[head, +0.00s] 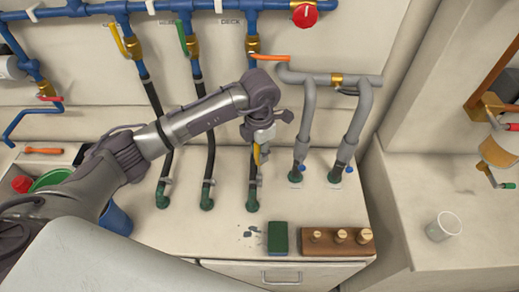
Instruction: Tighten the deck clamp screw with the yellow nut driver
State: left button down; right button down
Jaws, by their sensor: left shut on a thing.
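My left gripper (262,140) is shut on the yellow nut driver (257,155) and holds it pointing down in front of the hose under the DECK label (230,22). Part of the driver's handle is hidden by the fingers. The deck clamp (258,182) is a small metal band with a screw, low on that black deck hose (252,192), just above its green fitting. The driver's lower end is close above the clamp; I cannot tell whether it touches the screw. My right gripper is not in view.
Two similar black hoses with clamps stand left of it, and grey pipes (304,140) with blue-handled taps rise to the right. A green sponge-like block (278,237) and a wooden block (336,243) with brass fittings lie at the front edge. A white cup (443,226) stands far right.

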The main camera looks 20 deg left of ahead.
pick_arm(q)
jog(key=shift+f, duration=0.4)
jog(key=shift+b, duration=0.3)
jog(key=shift+m+b, duration=2.05)
jog(key=shift+m, duration=0.45)
jog(key=shift+m+b, duration=0.75)
jog(key=shift+m, duration=0.15)
